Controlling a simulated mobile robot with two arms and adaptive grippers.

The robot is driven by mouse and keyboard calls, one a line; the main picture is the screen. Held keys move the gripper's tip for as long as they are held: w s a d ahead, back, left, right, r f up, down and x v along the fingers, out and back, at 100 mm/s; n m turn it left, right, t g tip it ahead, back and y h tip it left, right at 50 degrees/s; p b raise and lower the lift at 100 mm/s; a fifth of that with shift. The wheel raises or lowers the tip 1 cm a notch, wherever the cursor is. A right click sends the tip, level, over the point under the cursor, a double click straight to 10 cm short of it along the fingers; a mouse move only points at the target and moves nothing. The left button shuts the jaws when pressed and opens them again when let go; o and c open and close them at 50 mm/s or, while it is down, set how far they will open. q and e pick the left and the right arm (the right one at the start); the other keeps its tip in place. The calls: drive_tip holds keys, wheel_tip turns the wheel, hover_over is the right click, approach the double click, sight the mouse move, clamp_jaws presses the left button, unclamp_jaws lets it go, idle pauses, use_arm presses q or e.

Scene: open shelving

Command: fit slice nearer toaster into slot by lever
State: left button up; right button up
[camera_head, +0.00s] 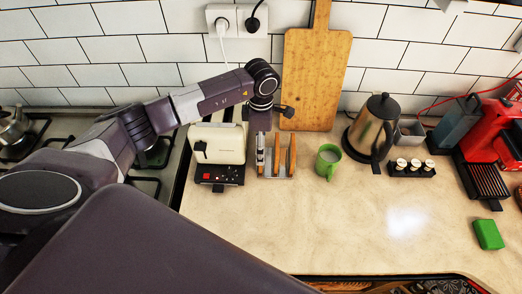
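The cream toaster (217,144) stands on the counter against the hob side, with a dark lever (200,150) on its front left and a dark base with a red spot. Its slots on top are hardly visible. A small rack (275,176) just right of it holds upright brown slices; the slice nearer the toaster (276,156) is narrow and partly hidden, the other slice (291,155) stands right of it. My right gripper is not in view.
A green mug (328,161) stands right of the rack. A wooden board (316,78) leans on the wall behind. A kettle (372,127), small jars (409,167) and a red machine (490,135) are farther right.

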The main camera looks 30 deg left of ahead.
use_arm(q)
drive_tip(key=shift+w+r+b, duration=0.1)
drive_tip(key=shift+r+b, duration=0.2)
drive_tip(key=shift+r, duration=0.3)
wheel_tip(320, 180, up, 18)
drive_tip(key=b, duration=0.5)
drive_tip(key=a+r+p, duration=0.2)
drive_tip(key=a+r, duration=1)
drive_tip(key=a, duration=0.5)
drive_tip(key=f, duration=0.6)
drive_tip(key=f+b, duration=0.1)
drive_tip(key=f, duration=0.6)
drive_tip(key=f+b, duration=0.1)
drive_tip(key=f, duration=0.5)
drive_tip(key=shift+s+a+f, duration=0.15)
drive_tip(key=shift+s+a, duration=0.05)
drive_tip(key=shift+a, duration=0.2)
